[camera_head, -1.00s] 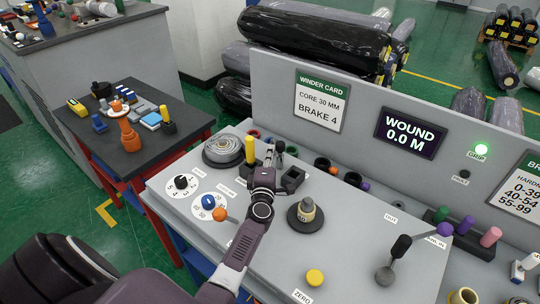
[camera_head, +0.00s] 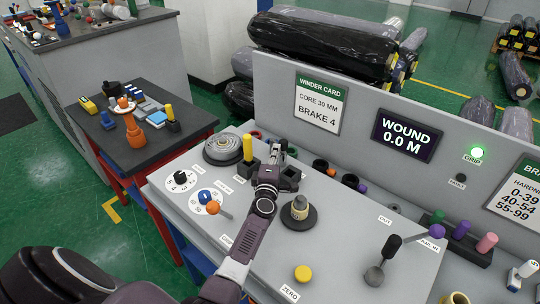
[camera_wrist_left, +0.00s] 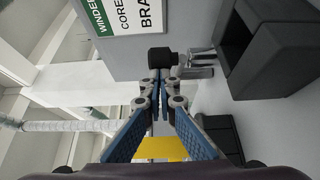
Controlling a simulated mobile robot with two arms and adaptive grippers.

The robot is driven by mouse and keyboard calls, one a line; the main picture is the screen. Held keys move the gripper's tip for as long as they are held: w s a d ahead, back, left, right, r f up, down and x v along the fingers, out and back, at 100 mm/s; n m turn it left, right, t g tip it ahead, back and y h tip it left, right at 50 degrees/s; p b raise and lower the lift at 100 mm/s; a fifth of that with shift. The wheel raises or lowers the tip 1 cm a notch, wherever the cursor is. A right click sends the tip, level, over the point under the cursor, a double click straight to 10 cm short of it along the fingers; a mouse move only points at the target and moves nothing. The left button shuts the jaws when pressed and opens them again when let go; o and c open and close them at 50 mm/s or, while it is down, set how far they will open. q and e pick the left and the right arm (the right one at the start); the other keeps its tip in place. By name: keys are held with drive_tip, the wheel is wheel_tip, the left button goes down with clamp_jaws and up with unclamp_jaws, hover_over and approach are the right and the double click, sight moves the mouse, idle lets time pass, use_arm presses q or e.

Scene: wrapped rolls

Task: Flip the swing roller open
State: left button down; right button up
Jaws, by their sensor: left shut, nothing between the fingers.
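My left gripper (camera_head: 278,148) is shut and empty, among the fittings on the grey console. In the left wrist view its blue-padded fingers (camera_wrist_left: 160,84) meet just short of a black knob (camera_wrist_left: 163,60) beside short silver cylinders (camera_wrist_left: 200,62). This looks like part of the swing roller, but I cannot be sure; a small gap or light touch cannot be told apart. A yellow upright cylinder (camera_head: 247,147) stands in a black block left of the gripper and also shows behind the fingers (camera_wrist_left: 160,148). A dark open block (camera_head: 289,178) stands right of the gripper. My right gripper is out of view.
A tan core on a black disc (camera_head: 299,211), a yellow button (camera_head: 303,273) and a black-knobbed lever (camera_head: 385,255) are right. The upright panel (camera_head: 270,90) stands behind. The front middle surface is fairly clear.

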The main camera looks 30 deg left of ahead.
sight(285, 147)
use_arm(q)
drive_tip(key=shift+w+d, duration=0.65)
drive_tip(key=shift+d, duration=0.3)
drive_tip(key=shift+w+d, duration=0.1)
drive_tip(key=shift+w, duration=0.35)
drive_tip(key=shift+w+d+b, duration=0.3)
drive_tip(key=shift+w+b, duration=0.15)
drive_tip(key=shift+w+d+f, duration=0.1)
drive_tip(key=shift+w+d, duration=0.1)
drive_tip(key=shift+w, duration=0.45)
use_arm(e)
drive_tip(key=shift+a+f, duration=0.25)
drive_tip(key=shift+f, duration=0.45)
use_arm(q)
drive_tip(key=shift+d, duration=0.1)
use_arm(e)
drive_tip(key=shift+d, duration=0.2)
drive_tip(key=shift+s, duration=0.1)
